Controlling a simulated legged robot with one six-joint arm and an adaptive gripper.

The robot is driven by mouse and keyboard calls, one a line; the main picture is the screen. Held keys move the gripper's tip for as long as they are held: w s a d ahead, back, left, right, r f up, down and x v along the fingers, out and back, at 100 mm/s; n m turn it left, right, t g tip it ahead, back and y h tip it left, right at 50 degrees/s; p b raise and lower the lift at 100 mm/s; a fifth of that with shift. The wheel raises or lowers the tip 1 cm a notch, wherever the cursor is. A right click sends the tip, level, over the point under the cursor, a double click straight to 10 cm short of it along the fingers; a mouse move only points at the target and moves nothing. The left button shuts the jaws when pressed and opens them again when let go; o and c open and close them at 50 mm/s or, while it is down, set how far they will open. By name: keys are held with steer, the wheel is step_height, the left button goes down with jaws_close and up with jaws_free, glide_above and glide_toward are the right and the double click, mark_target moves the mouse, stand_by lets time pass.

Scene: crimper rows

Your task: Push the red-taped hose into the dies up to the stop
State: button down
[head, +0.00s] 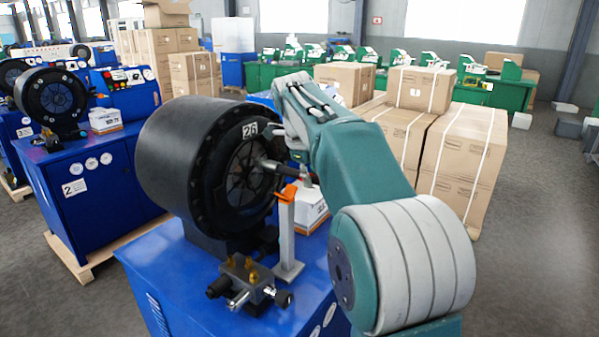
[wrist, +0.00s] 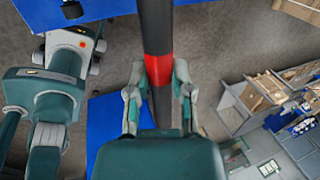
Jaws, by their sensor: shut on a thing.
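The black hose (wrist: 156,25) with its red tape band (wrist: 158,69) runs up the middle of the wrist view. My gripper (wrist: 159,88) is shut on the hose, its fingers on either side at the red tape's lower edge. In the head view the hose (head: 283,169) points left into the round die opening (head: 246,168) of the black crimper head (head: 180,150), marked 26. The hose tip's depth and the stop cannot be seen. My arm hides most of the gripper in the head view.
A grey post with an orange top (head: 287,193) stands just below the hose. A valve block (head: 245,280) sits on the blue machine base (head: 200,290). A white box (head: 308,208) is behind the post. Cardboard boxes (head: 462,150) stand at right.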

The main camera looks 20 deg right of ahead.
steer(key=x, duration=0.3)
steer(key=shift+w+a, duration=0.1)
steer(key=shift+a, duration=0.2)
steer(key=w+a+f, duration=0.1)
steer(key=w+f, duration=0.2)
steer(key=w, duration=0.2)
steer(key=shift+a, duration=0.15)
stand_by(0.7)
steer(key=shift+f, duration=0.15)
